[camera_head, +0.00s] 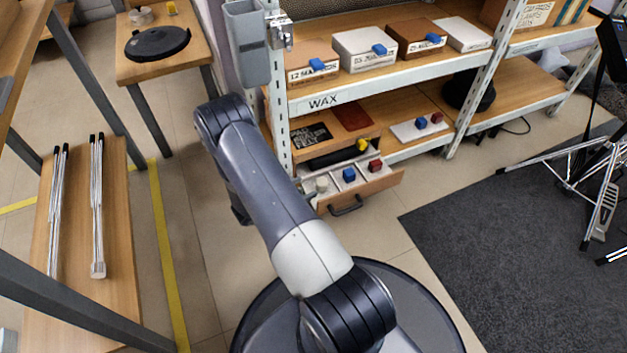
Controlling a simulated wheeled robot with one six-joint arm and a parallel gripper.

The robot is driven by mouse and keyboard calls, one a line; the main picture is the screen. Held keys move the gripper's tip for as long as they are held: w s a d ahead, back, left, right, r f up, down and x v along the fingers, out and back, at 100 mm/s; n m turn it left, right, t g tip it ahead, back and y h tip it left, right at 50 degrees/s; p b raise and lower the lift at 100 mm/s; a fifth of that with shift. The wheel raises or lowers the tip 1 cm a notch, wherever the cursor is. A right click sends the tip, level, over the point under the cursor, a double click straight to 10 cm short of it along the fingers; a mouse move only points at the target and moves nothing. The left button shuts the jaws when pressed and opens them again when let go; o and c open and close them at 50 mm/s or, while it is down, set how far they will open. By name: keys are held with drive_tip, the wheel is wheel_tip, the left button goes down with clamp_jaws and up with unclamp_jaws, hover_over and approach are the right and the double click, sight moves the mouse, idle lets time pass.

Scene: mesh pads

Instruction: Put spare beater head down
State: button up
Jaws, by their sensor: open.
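My arm reaches up and left from my base and bends at the elbow, left of the shelf rack. My gripper is not in view, and only a dark part of my arm (240,211) shows behind the upper link. I cannot tell which thing is the spare beater head. An open drawer (390,183) under the rack's lower shelf holds a small pale round piece (322,184), a blue piece (349,174) and a red piece (375,166). A yellow piece (362,145) sits just behind the drawer.
The rack's upper shelf (395,78) carries several boxes with blue clips. Its lower shelf holds a white board (408,133) with blue and red pieces. A wooden bench (118,240) with metal stands is at left. A dark mat (500,240) and chrome stand legs are at right.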

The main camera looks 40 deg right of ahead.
drive_tip(key=shift+v, duration=1.4)
